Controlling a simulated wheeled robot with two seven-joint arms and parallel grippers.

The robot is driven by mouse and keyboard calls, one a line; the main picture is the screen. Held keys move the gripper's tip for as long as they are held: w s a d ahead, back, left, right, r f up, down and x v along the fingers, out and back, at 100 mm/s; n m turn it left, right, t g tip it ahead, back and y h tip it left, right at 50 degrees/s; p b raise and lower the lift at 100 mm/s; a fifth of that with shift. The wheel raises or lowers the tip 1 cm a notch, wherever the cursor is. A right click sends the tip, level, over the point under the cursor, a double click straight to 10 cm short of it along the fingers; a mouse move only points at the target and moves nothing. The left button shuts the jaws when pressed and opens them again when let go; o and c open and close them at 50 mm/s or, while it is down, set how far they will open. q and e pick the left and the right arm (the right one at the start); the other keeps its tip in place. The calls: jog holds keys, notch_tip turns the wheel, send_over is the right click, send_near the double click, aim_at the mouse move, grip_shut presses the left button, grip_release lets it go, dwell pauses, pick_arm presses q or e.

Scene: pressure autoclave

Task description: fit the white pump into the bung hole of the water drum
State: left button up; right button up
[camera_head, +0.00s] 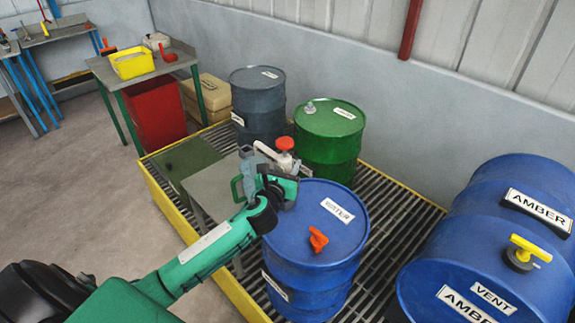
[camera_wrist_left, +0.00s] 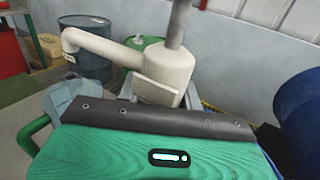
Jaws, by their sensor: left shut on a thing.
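The white pump with a red knob (camera_head: 284,158) is in my left gripper (camera_head: 275,182). In the left wrist view the pump body (camera_wrist_left: 166,68) fills the upper middle, upright, with its spout bent to the left. The blue water drum (camera_head: 335,227) stands just right of and below the gripper. Its lid carries a WATER label and an orange-red handled fitting (camera_head: 318,239) near the front. I see no open bung hole; the gripper covers the lid's back left edge. The pump's lower end is hidden. My right gripper is out of view.
A green drum (camera_head: 327,150) and a dark grey-blue drum (camera_head: 257,110) stand behind. A large blue AMBER drum (camera_head: 460,262) lies at right. A small grey table (camera_head: 213,187) is beside the gripper. The yellow-edged grating (camera_head: 385,200) lies beneath.

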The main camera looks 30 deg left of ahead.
pick_arm(q)
jog(key=shift+f+b, duration=1.5)
jog(key=shift+f, duration=0.65)
jog(key=shift+f, duration=0.1)
jog(key=shift+a+f+b, duration=0.2)
jog(key=shift+f+b, duration=0.15)
jog(key=shift+f, duration=0.1)
jog(key=shift+s+f, duration=0.1)
jog(key=shift+f, duration=0.05)
jog(key=shift+d+r+p, duration=0.1)
jog(key=shift+r+p, duration=2.4)
jog(key=shift+d, duration=0.1)
jog(key=shift+p, duration=0.6)
